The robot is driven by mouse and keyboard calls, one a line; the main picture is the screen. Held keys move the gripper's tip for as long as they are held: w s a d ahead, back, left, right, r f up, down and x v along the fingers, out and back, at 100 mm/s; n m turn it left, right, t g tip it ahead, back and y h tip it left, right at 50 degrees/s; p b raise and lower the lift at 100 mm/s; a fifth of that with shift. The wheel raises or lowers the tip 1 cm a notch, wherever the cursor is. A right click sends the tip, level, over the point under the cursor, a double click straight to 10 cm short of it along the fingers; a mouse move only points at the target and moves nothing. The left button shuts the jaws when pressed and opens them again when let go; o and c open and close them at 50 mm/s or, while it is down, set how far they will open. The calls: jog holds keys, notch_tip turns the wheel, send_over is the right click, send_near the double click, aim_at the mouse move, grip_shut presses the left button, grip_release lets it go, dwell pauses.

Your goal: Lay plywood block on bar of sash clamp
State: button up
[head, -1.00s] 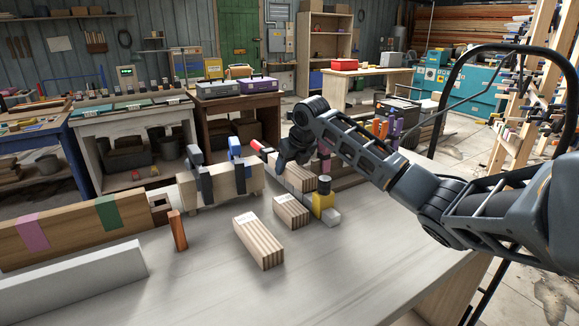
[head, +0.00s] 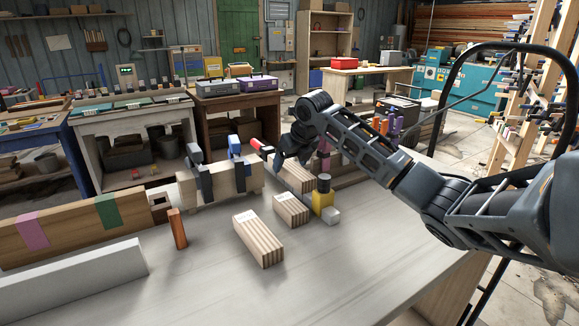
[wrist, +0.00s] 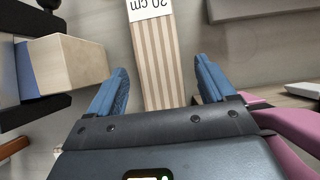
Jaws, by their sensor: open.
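Three striped plywood blocks with white labels lie on the bench: a front one (head: 260,243), a middle one (head: 292,212) and a back one (head: 299,178). My gripper (head: 291,158) is over the back block in the head view, its fingertips partly hidden. In the wrist view, my open gripper (wrist: 163,85) has one blue finger on each side of a striped block (wrist: 157,60) labelled "20 cm", with gaps on both sides. A dark clamp (head: 202,178) and a blue-topped clamp (head: 238,166) stand on a pale timber. I cannot tell which piece is the sash clamp.
A yellow-and-black item (head: 323,200) and a small grey block (head: 331,216) are right of the middle block. A reddish-brown block (head: 178,229) stands left. Long boards (head: 70,229) line the left side. The bench's front right is clear.

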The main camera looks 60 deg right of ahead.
jog(key=v, duration=1)
jog(key=shift+b, duration=0.45)
jog(key=shift+c, duration=0.3)
